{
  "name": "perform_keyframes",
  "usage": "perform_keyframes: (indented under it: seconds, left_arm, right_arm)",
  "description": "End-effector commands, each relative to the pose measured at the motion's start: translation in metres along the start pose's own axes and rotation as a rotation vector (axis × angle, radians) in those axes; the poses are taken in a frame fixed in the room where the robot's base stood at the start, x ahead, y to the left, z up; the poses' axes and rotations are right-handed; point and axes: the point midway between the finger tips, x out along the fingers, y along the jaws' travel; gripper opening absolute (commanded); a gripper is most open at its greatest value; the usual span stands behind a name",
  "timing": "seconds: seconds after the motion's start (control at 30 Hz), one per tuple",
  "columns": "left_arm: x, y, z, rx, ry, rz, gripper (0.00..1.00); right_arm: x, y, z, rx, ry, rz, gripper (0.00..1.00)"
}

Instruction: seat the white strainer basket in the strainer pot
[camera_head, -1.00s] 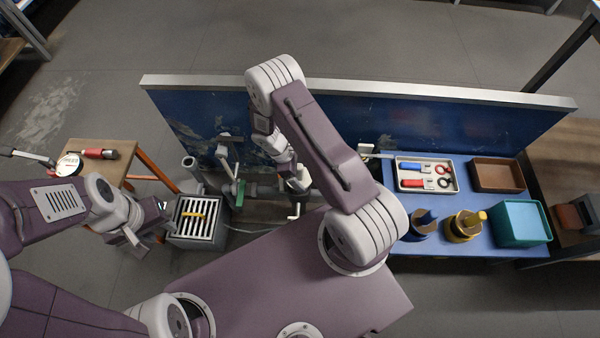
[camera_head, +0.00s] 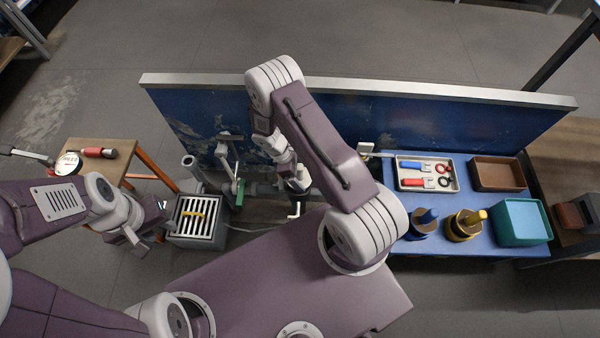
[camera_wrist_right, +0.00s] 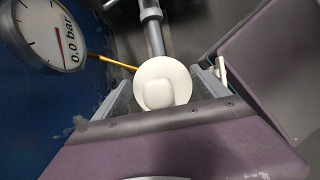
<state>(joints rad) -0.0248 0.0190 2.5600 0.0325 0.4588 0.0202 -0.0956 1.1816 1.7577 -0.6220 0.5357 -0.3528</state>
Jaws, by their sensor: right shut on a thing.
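My right gripper (camera_wrist_right: 165,88) is shut on the white strainer basket (camera_wrist_right: 163,82), a round white cup seen end-on between the two grey fingers in the right wrist view. In the head view my right gripper (camera_head: 297,184) is low over the pipework, in front of the blue panel and partly covered by its own arm. I cannot make out the strainer pot; the basket and gripper may cover it, and I cannot tell whether the basket touches it. My left gripper (camera_head: 148,226) appears open and empty, beside the floor grate.
A grey pipe (camera_wrist_right: 154,35) runs up to behind the basket. A pressure gauge (camera_wrist_right: 42,35) reads 0.0 bar. A grated box (camera_head: 195,220) stands on the floor. The blue table (camera_head: 390,176) at right holds a tool tray (camera_head: 425,188), brown tray (camera_head: 497,174) and teal bin (camera_head: 522,221).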

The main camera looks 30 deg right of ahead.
Motion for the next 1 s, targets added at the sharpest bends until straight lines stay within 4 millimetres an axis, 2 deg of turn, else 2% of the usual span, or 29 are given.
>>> perform_keyframes:
  seconds: [0.6,1.0]
  left_arm:
    - [0.008,0.000,0.001,0.000,0.000,0.000,0.36]
    - [0.008,0.000,0.001,0.000,0.000,0.000,0.36]
  right_arm:
    - [0.011,0.000,-0.004,0.000,0.000,0.000,0.33]
    - [0.011,0.000,-0.004,0.000,0.000,0.000,0.33]
